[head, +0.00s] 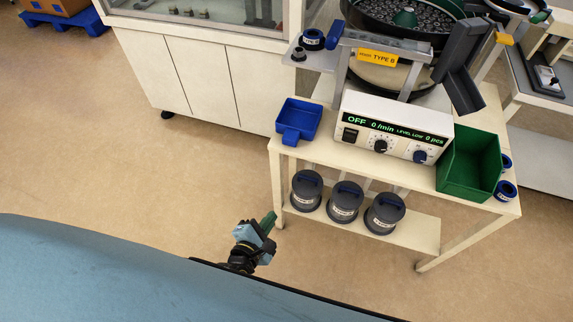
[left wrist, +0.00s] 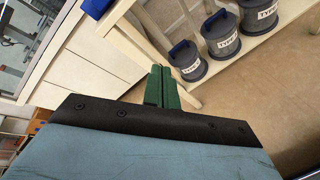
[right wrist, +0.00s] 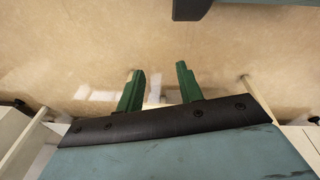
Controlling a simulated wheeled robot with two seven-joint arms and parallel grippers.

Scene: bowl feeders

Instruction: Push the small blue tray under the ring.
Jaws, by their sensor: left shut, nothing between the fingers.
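The small blue tray (head: 299,118) sits at the left front corner of the cream table, its handle tab toward the front edge. A blue part at the top of the left wrist view (left wrist: 97,7) appears to be this tray, mostly cut off. My left gripper (head: 269,220) is shut and empty, in front of the table and apart from the tray. Its fingers also show in the left wrist view (left wrist: 161,74). My right gripper (right wrist: 158,78) is open and empty.
A green bin (head: 470,165) and two blue rings (head: 506,190) are at the table's right. Three grey lidded canisters (head: 345,200) stand on the lower shelf (head: 415,232).

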